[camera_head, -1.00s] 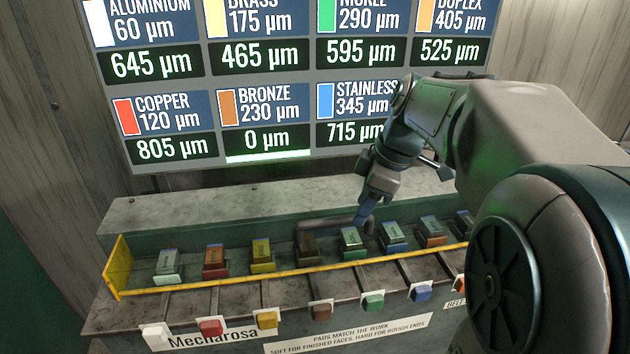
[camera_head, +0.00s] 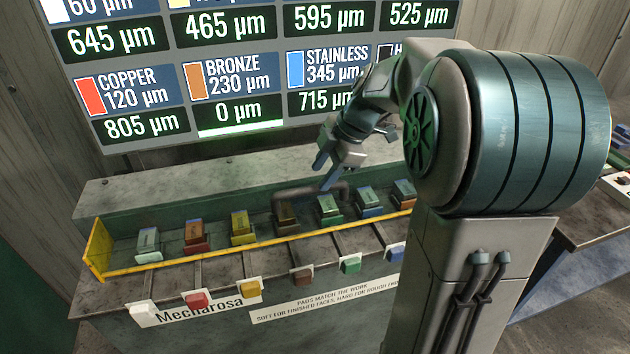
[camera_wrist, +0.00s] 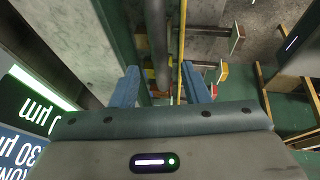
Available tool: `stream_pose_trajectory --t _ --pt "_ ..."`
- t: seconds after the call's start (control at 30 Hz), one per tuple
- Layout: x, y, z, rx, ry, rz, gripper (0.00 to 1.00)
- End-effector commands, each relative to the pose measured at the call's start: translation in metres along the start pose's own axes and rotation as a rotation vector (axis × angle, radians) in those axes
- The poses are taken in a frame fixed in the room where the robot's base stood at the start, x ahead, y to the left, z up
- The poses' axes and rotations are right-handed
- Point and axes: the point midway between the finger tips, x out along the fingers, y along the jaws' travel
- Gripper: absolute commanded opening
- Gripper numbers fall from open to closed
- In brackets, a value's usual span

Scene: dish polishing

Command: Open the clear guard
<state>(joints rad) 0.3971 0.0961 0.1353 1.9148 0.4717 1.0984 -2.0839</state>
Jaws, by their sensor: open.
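The clear guard shows by its yellow edging (camera_head: 97,250), which runs along the front of the bench over a row of coloured pads. The clear sheet itself is hard to make out. My gripper (camera_head: 326,170) is open, just above the right part of this bar. In the wrist view my two blue fingers (camera_wrist: 160,88) stand apart, and the dark bar (camera_wrist: 156,35) runs between them in the picture. I cannot tell whether they touch it.
The display board (camera_head: 230,80) stands behind the bench and shows 0 µm for bronze. Coloured buttons (camera_head: 197,300) line the bench front. Another table (camera_head: 590,215) stands at the right. The grey ledge (camera_head: 170,190) behind the guard is clear.

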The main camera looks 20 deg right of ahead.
Motion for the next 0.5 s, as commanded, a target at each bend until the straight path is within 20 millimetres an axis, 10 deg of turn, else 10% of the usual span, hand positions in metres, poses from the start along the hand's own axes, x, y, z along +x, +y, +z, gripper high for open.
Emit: stream_pose_trajectory --t 0.5 --pt "0.043 0.0 0.0 0.001 -0.001 0.001 0.41"
